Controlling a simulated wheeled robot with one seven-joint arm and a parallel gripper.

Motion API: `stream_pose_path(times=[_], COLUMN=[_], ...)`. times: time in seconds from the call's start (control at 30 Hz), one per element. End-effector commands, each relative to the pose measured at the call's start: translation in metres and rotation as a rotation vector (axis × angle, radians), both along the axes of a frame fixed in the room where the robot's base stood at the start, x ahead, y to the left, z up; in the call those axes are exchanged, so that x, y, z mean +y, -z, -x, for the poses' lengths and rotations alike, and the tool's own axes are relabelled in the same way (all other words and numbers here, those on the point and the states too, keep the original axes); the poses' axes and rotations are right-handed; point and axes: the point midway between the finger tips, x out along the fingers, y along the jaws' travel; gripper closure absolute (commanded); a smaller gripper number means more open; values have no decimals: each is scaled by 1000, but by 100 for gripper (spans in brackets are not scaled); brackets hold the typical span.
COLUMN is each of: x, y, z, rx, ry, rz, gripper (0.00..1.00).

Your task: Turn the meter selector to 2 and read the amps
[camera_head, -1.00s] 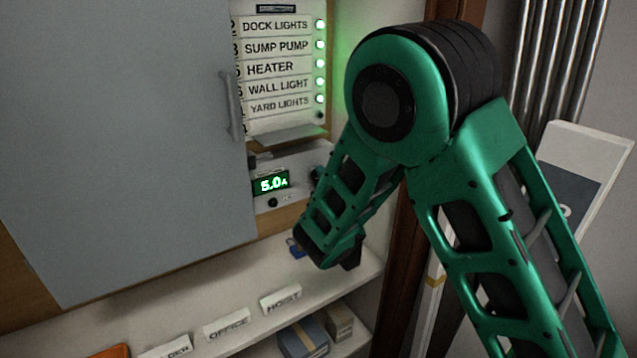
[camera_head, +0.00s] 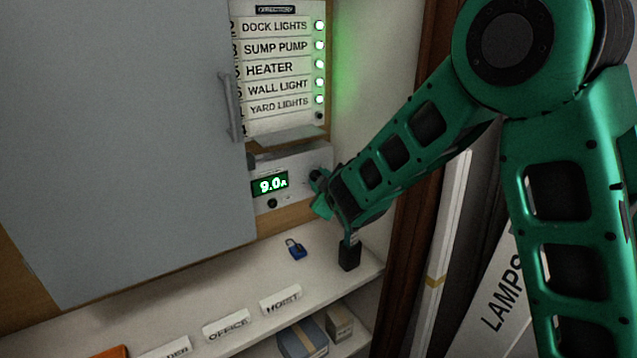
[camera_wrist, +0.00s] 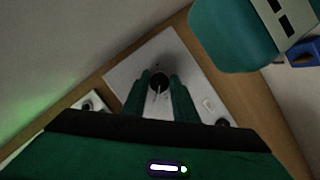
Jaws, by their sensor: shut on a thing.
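The meter panel (camera_head: 304,160) is a pale plate on the wall, and its green display (camera_head: 270,185) reads 9.0 A. The dark selector knob (camera_wrist: 158,82) shows in the wrist view with a white pointer line. My gripper (camera_wrist: 160,94) is shut on this knob, one green finger at each side. In the head view my gripper (camera_head: 322,196) is at the panel's right end and partly covers the knob. The numbers around the knob are not readable, so I cannot tell its position.
A grey cabinet door (camera_head: 125,140) with a handle (camera_head: 231,107) is left of the panel. Labelled circuit rows (camera_head: 275,70) with lit green lamps are above. A blue padlock (camera_head: 296,249) lies on the shelf (camera_head: 225,285) below. A brown upright (camera_head: 410,200) borders the right side.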

Motion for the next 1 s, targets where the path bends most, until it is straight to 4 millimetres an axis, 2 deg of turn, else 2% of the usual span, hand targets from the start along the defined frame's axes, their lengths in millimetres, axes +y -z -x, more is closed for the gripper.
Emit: stream_pose_path(times=[0.3,0.77,0.8,0.83,1.0], x=[0,0,0,0,0], y=[3,5,5,5,3], z=[2,2,2,2,1], rx=[63,72,72,72,68], ry=[-1,-1,-1,-1,-1], rz=[-78,-86,-86,-86,-88], gripper=[96,96,64,57,56])
